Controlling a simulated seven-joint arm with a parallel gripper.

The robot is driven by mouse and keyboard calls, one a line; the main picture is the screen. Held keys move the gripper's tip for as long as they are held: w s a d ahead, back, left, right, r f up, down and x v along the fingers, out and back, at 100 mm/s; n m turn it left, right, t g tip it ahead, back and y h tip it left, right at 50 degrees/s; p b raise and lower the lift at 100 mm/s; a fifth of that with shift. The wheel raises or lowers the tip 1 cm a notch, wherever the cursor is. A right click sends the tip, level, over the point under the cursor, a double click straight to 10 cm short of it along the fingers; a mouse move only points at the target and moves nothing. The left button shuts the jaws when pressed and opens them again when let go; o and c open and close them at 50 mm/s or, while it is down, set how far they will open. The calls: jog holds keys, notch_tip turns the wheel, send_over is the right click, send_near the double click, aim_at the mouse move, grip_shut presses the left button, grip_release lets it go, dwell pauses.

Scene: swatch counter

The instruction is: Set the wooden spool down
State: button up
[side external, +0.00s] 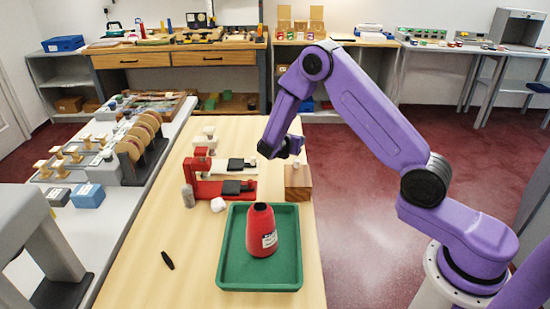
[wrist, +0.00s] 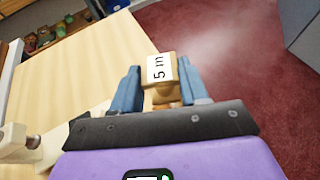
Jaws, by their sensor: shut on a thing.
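The wooden spool (wrist: 160,70) is between the two blue fingers of my gripper (wrist: 158,88) in the wrist view, and a white label on it reads "5 m". My gripper (side external: 296,147) is shut on the spool. In the side view it is over the right edge of the table, close above a wooden block (side external: 298,184) with a small pale piece on top. I cannot make out the spool clearly in the side view, nor whether it touches anything below.
A red stand with black pads (side external: 207,184) is left of the block. A green tray (side external: 228,276) holding a red bottle (side external: 262,232) is in front. A small black object (side external: 167,260) lies at the front left. The table (side external: 190,240) is clear around it.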

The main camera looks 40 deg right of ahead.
jog(key=w+f, duration=0.2)
jog(key=w, duration=0.1)
jog(key=w+d+f, duration=0.1)
jog(key=w+f, duration=0.2)
jog(key=w+d+f, duration=0.1)
jog(key=w+f, duration=0.2)
jog(key=w, duration=0.1)
jog(key=shift+f, duration=0.1)
jog(key=shift+w+f, duration=0.1)
jog(key=shift+f, duration=1.5)
jog(key=shift+f, duration=0.1)
jog(key=o, duration=1)
jog(key=shift+o, duration=0.2)
